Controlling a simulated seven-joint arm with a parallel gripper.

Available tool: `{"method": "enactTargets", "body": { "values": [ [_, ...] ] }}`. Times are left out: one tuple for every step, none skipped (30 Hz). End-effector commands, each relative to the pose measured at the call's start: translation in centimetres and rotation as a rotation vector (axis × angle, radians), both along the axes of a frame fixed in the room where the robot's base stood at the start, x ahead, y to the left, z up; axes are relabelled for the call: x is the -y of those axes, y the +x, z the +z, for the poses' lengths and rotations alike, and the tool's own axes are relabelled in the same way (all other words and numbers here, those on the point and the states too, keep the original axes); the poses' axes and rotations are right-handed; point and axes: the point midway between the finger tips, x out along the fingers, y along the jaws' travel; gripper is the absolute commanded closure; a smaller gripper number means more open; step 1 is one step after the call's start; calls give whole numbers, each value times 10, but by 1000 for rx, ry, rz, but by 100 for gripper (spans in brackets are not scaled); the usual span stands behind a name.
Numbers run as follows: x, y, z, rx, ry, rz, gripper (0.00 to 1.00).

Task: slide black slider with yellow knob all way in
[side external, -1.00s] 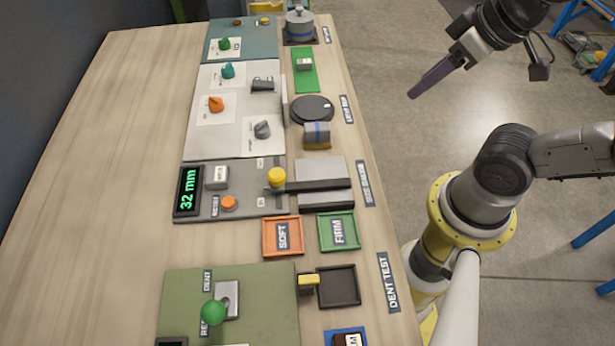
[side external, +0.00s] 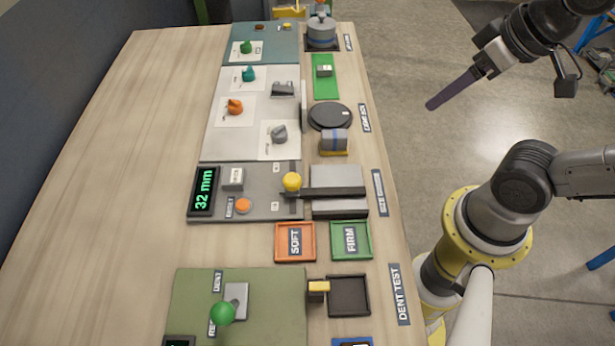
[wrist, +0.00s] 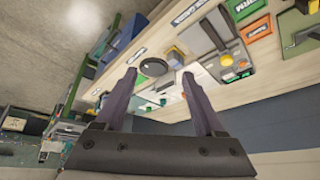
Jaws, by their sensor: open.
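The black slider (side external: 330,191) is a dark bar lying across grey blocks at the right of the grey gauge panel (side external: 270,205). Its yellow knob (side external: 292,181) is at the bar's left end, over the panel. The knob also shows in the wrist view (wrist: 226,60), beyond my right finger. The display (side external: 204,191) reads 32 mm in green. My gripper (side external: 432,105) is high off the table's right side, apart from the slider. In the wrist view my gripper (wrist: 159,74) has its two dark fingers spread, with nothing held between them.
An orange button (side external: 244,206) and a grey switch (side external: 233,178) are left of the knob. Orange (side external: 295,257) and green (side external: 365,255) trays lie in front. The table's left side is bare.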

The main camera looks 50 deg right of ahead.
Motion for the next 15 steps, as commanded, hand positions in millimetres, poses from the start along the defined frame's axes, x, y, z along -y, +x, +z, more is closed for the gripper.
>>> {"method": "enactTargets", "body": {
  "values": [
    [0, 6, 13, 10, 21, -40, 29],
    [-1, 11, 18, 1, 34, -60, 29],
    [-4, 18, 25, -12, 51, -80, 29],
    [-6, 24, 29, -25, 61, -90, 29],
    [-8, 29, 33, -37, 70, -99, 29],
    [-12, 37, 38, -55, 81, -108, 29],
    [-16, 43, 41, -68, 89, -114, 29],
    [-20, 50, 44, -83, 95, -116, 29],
    [-26, 59, 47, -103, 101, -120, 29],
    [-31, 67, 50, -120, 106, -122, 29],
    [-36, 74, 51, -138, 109, -122, 29],
    [-44, 84, 52, -163, 113, -122, 29],
    [-51, 92, 53, -182, 114, -120, 29],
    [-59, 100, 52, -202, 114, -117, 29],
    [-70, 110, 51, -228, 111, -111, 29]
  ]
}}
